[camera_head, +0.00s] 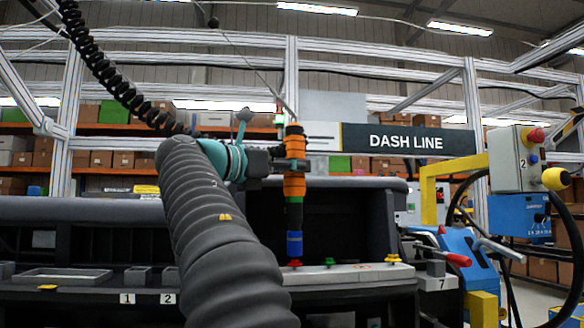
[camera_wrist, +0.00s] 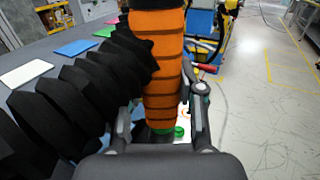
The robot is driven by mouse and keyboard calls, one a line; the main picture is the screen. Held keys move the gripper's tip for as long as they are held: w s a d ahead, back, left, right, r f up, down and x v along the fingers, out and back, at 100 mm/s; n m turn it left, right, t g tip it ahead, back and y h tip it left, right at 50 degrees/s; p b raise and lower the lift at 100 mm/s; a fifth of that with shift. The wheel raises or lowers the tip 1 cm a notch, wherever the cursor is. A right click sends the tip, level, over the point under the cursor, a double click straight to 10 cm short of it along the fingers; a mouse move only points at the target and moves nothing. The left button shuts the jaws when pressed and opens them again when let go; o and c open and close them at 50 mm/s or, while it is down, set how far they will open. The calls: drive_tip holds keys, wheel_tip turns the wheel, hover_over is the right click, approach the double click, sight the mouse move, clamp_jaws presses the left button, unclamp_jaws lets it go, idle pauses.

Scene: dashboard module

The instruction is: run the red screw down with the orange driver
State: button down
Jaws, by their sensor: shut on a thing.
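The orange driver (camera_head: 295,184) hangs upright in the head view, with a green band and a blue lower end. My gripper (camera_head: 282,163) is shut on its orange body, which also fills the middle of the wrist view (camera_wrist: 160,75). The red screw (camera_head: 295,264) stands on a light strip of the dashboard module, directly under the blue end. The two appear to meet, but I cannot tell whether the bit is seated. The wrist view does not clearly show the red screw; the driver covers that area.
A green screw (camera_head: 330,261) and a yellow screw (camera_head: 392,258) stand on the same strip to the right. A yellow and blue machine (camera_head: 455,245) stands further right. My thick ribbed arm cover hides part of the module. A cable hangs to the driver's top.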

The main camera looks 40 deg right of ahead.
drive_tip(key=shift+f+b, duration=0.4)
drive_tip(key=shift+f, duration=0.4)
idle(1.7)
drive_tip(key=shift+f+p, duration=0.45)
drive_tip(key=shift+p, duration=1.1)
idle(3.4)
